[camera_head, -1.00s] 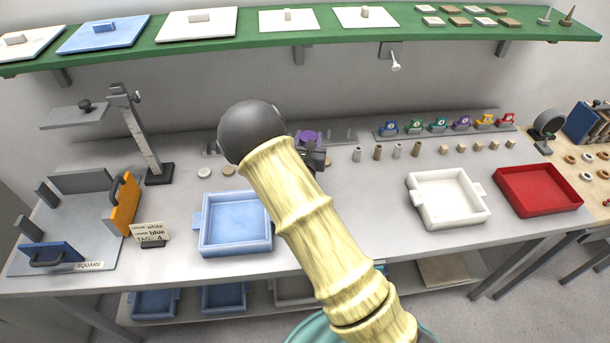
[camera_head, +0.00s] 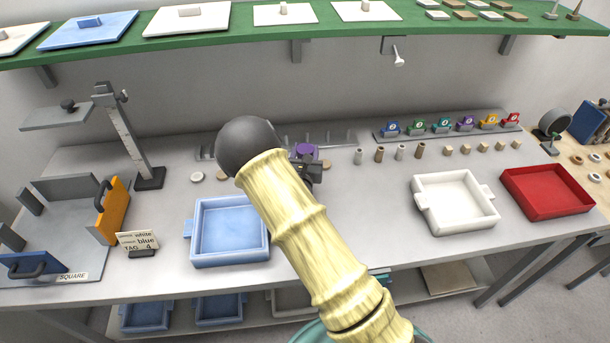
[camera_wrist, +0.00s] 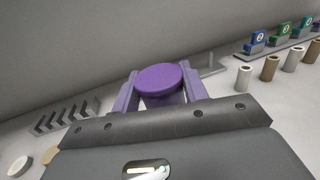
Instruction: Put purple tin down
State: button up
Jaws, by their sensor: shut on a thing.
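The purple tin (camera_wrist: 161,79) is between the two fingers of my gripper (camera_wrist: 161,92) in the wrist view, its round purple lid facing up. My gripper is shut on it. In the head view the tin (camera_head: 306,150) shows as a small purple patch beside my dark gripper (camera_head: 308,165), in front of the slotted rack at the back of the bench. My arm hides part of the bench below. I cannot tell whether the tin's base touches the bench top.
A grey slotted rack (camera_wrist: 62,118) stands behind, with pale discs (camera_head: 197,177) at left. Several small cylinders (camera_head: 379,155) stand to the right. A blue tray (camera_head: 230,259) and a white tray (camera_head: 466,224) lie nearer the front. Bench between the trays is mostly clear.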

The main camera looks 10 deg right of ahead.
jog(key=shift+f, duration=1.95)
jog(key=shift+f+p, duration=0.5)
jog(key=shift+f, duration=1.55)
jog(key=shift+f, duration=0.2)
jog(key=o, duration=1)
jog(key=shift+o, duration=0.2)
